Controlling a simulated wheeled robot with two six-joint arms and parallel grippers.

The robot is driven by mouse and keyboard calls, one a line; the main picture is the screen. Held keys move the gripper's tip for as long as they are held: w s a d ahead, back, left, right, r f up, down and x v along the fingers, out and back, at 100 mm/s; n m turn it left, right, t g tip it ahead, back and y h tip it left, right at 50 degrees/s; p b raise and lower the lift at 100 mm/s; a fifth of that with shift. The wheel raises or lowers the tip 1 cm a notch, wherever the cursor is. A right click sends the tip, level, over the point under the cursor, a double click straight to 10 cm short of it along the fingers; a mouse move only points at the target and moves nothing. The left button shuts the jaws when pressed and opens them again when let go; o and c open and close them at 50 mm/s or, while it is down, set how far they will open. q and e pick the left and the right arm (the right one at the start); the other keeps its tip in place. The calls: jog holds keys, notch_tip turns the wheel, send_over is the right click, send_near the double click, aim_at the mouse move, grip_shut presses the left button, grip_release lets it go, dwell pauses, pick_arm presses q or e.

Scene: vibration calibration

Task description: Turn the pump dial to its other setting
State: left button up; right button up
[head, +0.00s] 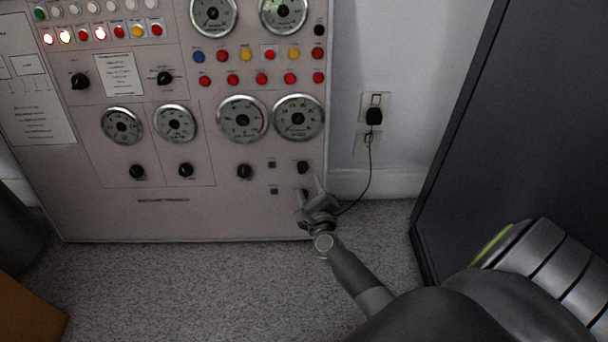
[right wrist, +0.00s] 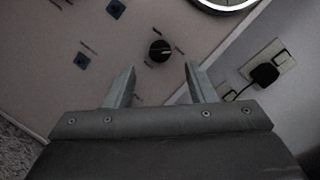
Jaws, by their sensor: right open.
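A small black dial (head: 303,167) sits at the lower right of the pale control panel (head: 230,215). Its label is too small to read, so I cannot confirm that it is the pump dial. The dial also shows in the right wrist view (right wrist: 160,50), with a light mark across its face. My right gripper (head: 310,187) is open and empty, just below the dial in the head view. In the right wrist view its fingertips (right wrist: 160,68) stand apart, with the dial beyond the gap between them. Contact is not visible. My left gripper is out of view.
Several other black knobs, round gauges and coloured buttons cover the panel. Small blue squares (right wrist: 82,61) lie left of the dial. A wall outlet with a black plug (head: 374,116) and hanging cord is to the right. A dark cabinet (head: 510,130) stands further right.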

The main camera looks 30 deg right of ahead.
aim_at(303, 171)
jog(key=b+x, duration=0.1)
jog(key=x, duration=0.5)
jog(key=shift+w, duration=0.15)
jog(key=c, duration=0.9)
